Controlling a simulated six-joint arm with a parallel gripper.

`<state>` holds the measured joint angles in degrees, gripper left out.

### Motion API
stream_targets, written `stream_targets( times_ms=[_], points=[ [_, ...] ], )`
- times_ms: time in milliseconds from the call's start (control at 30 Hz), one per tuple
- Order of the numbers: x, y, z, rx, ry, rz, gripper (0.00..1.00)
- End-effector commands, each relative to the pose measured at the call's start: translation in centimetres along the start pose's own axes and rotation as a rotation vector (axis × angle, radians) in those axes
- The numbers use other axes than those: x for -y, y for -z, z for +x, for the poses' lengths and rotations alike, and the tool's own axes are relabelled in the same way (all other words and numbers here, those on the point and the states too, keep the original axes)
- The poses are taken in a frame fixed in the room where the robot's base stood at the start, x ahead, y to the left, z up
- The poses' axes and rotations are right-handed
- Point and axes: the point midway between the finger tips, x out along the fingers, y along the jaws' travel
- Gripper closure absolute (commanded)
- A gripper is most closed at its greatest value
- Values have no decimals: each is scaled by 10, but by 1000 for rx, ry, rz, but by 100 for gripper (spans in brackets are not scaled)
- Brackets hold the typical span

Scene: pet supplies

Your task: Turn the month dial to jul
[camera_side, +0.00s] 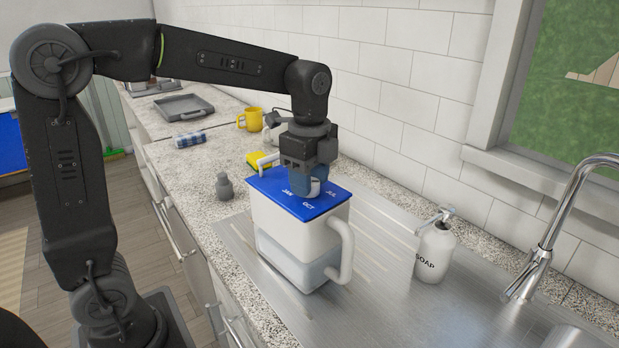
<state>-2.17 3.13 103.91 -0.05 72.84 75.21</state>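A white pitcher (286,238) with a clear lower part stands on the metal drainboard, its handle (347,250) toward the right. Its flat blue lid (270,184) carries the white words JAN, OCT and JUL; JUL is at the right, JAN at the left and OCT toward the camera. My gripper (314,190) points down over the middle of the lid, at the month dial. The dial is mostly hidden by the gripper, so its pointer and setting cannot be read. Whether the fingers are closed on the dial is not clear.
A soap bottle (435,250) stands to the right, near the faucet (555,230). A small grey bottle (224,187) stands left of the pitcher. Behind are a yellow mug (250,120), a yellow sponge (259,161), a checked cloth roll (190,139) and a grey tray (184,107).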

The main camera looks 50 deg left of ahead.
Motion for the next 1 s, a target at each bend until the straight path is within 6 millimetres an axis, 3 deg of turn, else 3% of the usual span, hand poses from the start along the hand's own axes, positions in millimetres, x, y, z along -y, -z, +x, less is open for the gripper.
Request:
stream_targets(
  times_ms=[200,567,1000],
  points=[
    [0,0,0,0,-1,-1,35],
    [0,0,-8,0,2,-1,35],
    [1,0,-98,-1,3,-1,35]
  ],
)
